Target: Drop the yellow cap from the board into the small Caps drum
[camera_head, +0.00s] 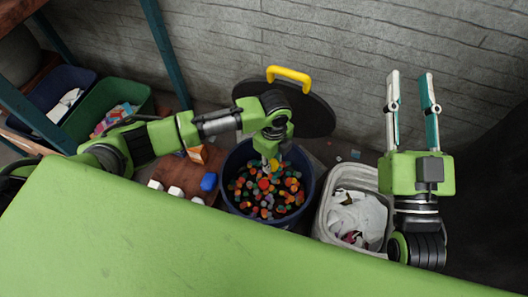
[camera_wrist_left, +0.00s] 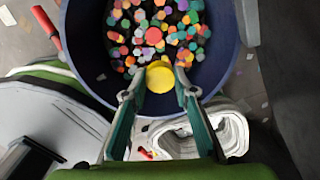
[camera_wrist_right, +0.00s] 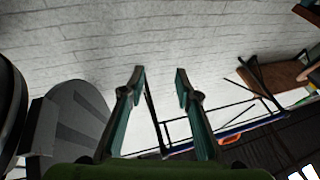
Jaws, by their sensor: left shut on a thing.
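My left gripper (camera_head: 272,162) points down over the blue Caps drum (camera_head: 311,196), which holds many coloured caps. In the left wrist view, its fingers (camera_wrist_left: 158,88) are shut on a yellow cap (camera_wrist_left: 161,72). That cap is above the drum opening, near the rim (camera_wrist_left: 240,60) in the picture. The board (camera_head: 184,177) lies on the floor left of the drum, partly hidden by my left arm; several white things, a blue one and an orange one are on it. My right gripper (camera_head: 411,82) is raised at the right, open and empty; its fingers (camera_wrist_right: 160,78) stand apart.
A dark round lid with a yellow handle (camera_head: 290,75) stands behind the drum. A pale bin (camera_head: 325,212) with white scraps is right of the drum. A green crate (camera_head: 140,92) and a dark blue crate (camera_head: 80,75) stand at left by teal shelf posts (camera_head: 165,50).

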